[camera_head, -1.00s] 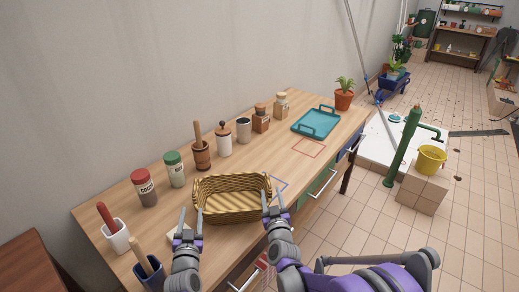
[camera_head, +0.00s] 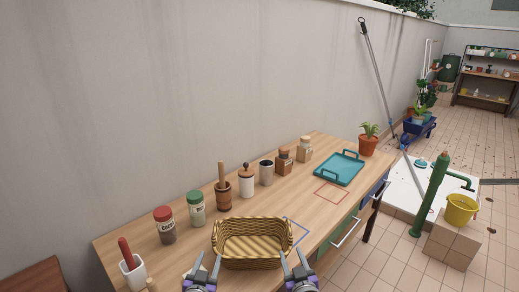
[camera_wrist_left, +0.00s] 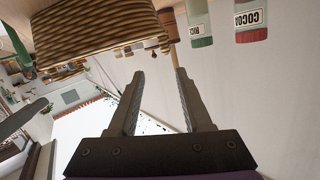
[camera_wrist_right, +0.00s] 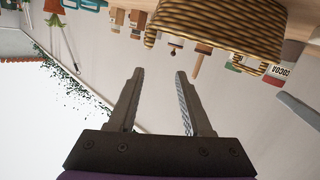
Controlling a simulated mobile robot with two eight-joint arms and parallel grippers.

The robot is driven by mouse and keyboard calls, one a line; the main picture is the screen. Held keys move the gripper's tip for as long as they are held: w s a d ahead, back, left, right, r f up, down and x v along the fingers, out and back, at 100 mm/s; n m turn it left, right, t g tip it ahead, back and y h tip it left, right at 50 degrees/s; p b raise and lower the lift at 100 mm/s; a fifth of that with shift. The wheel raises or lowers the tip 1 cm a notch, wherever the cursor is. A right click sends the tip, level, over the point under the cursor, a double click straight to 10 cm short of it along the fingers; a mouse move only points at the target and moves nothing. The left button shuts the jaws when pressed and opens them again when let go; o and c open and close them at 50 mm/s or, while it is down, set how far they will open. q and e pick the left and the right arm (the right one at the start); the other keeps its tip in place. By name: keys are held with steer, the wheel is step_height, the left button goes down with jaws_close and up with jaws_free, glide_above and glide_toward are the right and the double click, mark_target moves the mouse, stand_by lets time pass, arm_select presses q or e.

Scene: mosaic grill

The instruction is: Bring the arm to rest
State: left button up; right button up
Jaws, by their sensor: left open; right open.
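My left gripper (camera_head: 203,268) is at the bottom edge of the head view, in front of the left end of a wicker basket (camera_head: 251,262). It is open, with nothing between its fingers in the left wrist view (camera_wrist_left: 162,75). My right gripper (camera_head: 295,258) is near the basket's right end. It is open and empty, as the right wrist view (camera_wrist_right: 160,72) shows. The basket stands on the wooden workbench (camera_head: 325,215) and looks empty. It also shows in the left wrist view (camera_wrist_left: 95,35) and the right wrist view (camera_wrist_right: 225,25). Most of both arms is out of the head view.
Along the wall stand a red-lidded jar (camera_head: 165,226), a green-lidded jar (camera_head: 196,209), a mortar (camera_head: 224,196) and several canisters. A white cup (camera_head: 133,275) stands at the left. A teal tray (camera_head: 339,170) and a potted plant (camera_head: 368,143) are at the far end.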

arm_select(q)
steer(key=s+a+n+g+p, duration=0.1)
steer(key=s+g+p, duration=0.1)
steer(key=s, duration=0.7)
steer(key=s+a+r+n+g+y+p, duration=0.1)
steer(key=s+g, duration=0.4)
steer(key=s, duration=0.5)
steer(key=s+a+r+g+p, duration=0.1)
steer(key=s+a+g+p, duration=0.2)
steer(key=s, duration=0.7)
steer(key=shift+s+a+r+n+g, duration=0.2)
steer(key=shift+n+g, duration=0.1)
steer(key=shift+n, duration=0.1)
arm_select(e)
steer(key=s+d+m+g, duration=0.1)
steer(key=s+d+g, duration=0.1)
steer(key=s, duration=0.7)
steer(key=s+d+r+m+g+h, duration=0.1)
steer(key=s+g, duration=0.4)
steer(key=s, duration=0.5)
steer(key=s+d+g, duration=0.3)
steer(key=s, duration=0.7)
steer(key=shift+s+r+m+g, duration=0.25)
steer(key=shift+r+m+g, duration=0.15)
steer(key=shift+a, duration=0.1)
steer(key=shift+c, duration=0.2)
